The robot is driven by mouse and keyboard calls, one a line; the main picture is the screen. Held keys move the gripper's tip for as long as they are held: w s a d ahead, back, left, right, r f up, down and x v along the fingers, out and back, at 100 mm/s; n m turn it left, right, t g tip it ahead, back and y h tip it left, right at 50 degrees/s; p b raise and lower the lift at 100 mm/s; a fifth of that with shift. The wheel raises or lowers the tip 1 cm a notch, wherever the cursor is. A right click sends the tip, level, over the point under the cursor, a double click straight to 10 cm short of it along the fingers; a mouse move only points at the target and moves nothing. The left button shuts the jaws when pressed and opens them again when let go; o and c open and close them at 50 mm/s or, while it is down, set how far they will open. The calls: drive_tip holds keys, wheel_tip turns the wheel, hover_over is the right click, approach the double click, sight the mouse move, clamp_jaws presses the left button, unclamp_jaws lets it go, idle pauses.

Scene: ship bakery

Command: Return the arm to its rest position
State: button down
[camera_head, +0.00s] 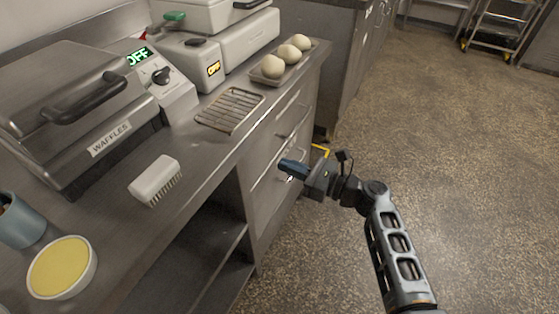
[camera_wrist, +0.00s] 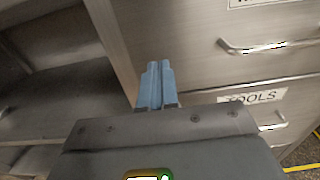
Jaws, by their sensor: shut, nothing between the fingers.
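My gripper (camera_head: 291,168) is at the end of my arm, which reaches in from the lower right of the head view. It is in front of the drawers of the steel counter (camera_head: 215,150), below the counter top. In the wrist view my gripper's blue fingers (camera_wrist: 156,84) are together with nothing between them. A drawer labelled TOOLS (camera_wrist: 255,97) and a drawer handle (camera_wrist: 265,46) are just beyond and to the right of the fingers. I cannot tell whether the fingertips touch the drawer front.
On the counter stand a waffle iron (camera_head: 75,110), a wire rack (camera_head: 230,109), a tray of dough balls (camera_head: 258,77), a white brush (camera_head: 155,180), a tub of yellow stuff (camera_head: 62,267) and a blue cup (camera_head: 18,222). Open shelves (camera_head: 205,265) lie below. The floor (camera_head: 460,150) to the right is clear.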

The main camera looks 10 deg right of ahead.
drive_tip(key=v, duration=0.8)
drive_tip(key=s+d+f+n+h+p, duration=0.1)
drive_tip(key=s+d+f+n+h, duration=0.2)
drive_tip(key=s+f, duration=0.45)
drive_tip(key=s+d+f+n+h, duration=0.1)
drive_tip(key=s+f+n+h, duration=0.3)
drive_tip(key=s, duration=0.7)
drive_tip(key=s+d+r+n+h, duration=0.25)
drive_tip(key=s+n+h, duration=0.3)
drive_tip(key=s, duration=0.65)
drive_tip(key=s+r+n+t, duration=0.1)
drive_tip(key=s+r+n, duration=0.3)
drive_tip(key=r, duration=0.4)
drive_tip(key=s+r+n+t+h+p, duration=0.1)
drive_tip(key=s+r+n, duration=0.3)
drive_tip(key=r, duration=0.4)
drive_tip(key=s+r+n+t+h, duration=0.1)
drive_tip(key=s+r+n, duration=0.3)
drive_tip(key=r, duration=0.4)
drive_tip(key=shift+s+a+r+n+t, duration=0.3)
drive_tip(key=shift+a+n+t, duration=0.1)
drive_tip(key=shift+t, duration=0.3)
drive_tip(key=shift+a, duration=0.15)
